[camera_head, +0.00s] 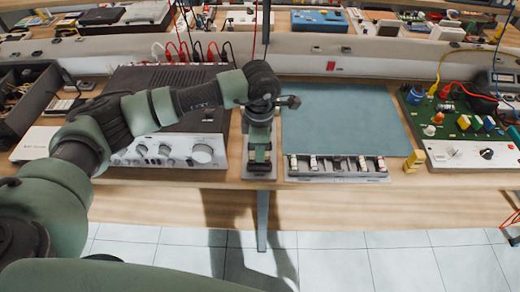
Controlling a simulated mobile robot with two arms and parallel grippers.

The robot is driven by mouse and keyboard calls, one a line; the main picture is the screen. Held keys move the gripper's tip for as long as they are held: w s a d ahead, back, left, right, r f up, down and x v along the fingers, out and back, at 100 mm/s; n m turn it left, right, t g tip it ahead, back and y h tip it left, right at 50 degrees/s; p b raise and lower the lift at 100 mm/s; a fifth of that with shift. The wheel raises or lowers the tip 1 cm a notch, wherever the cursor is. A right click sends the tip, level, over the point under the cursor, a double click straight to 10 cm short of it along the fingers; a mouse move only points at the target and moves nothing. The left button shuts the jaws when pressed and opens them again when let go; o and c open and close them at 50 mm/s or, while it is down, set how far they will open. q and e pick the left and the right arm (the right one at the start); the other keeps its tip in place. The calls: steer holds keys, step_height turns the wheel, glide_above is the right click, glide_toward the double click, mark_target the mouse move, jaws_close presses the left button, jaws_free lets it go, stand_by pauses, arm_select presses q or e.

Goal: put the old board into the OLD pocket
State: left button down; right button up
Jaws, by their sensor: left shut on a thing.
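My left gripper (260,152) points down over a narrow grey holder (258,175) between the hi-fi unit and the blue-grey mat. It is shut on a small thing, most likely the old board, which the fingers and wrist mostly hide. I cannot tell whether that thing is inside the holder or above it. No OLD label can be read, so I cannot tell which pocket is the OLD one. A low grey tray (335,178) with several small parts in a row stands at the front edge of the mat. My right gripper is not in view.
The dark hi-fi unit (160,105) with silver knobs is under my left arm. The blue-grey mat (345,115) is bare. A grey rail (200,47) with cables runs behind.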

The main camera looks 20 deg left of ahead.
arm_select(q)
steer(key=shift+f+b, duration=0.75)
steer(key=shift+f, duration=0.05)
stand_by(0.5)
steer(key=c, duration=1.3)
jaws_free()
step_height(320, 180, up, 8)
steer(key=shift+f+b, duration=0.1)
steer(key=shift+b, duration=0.75)
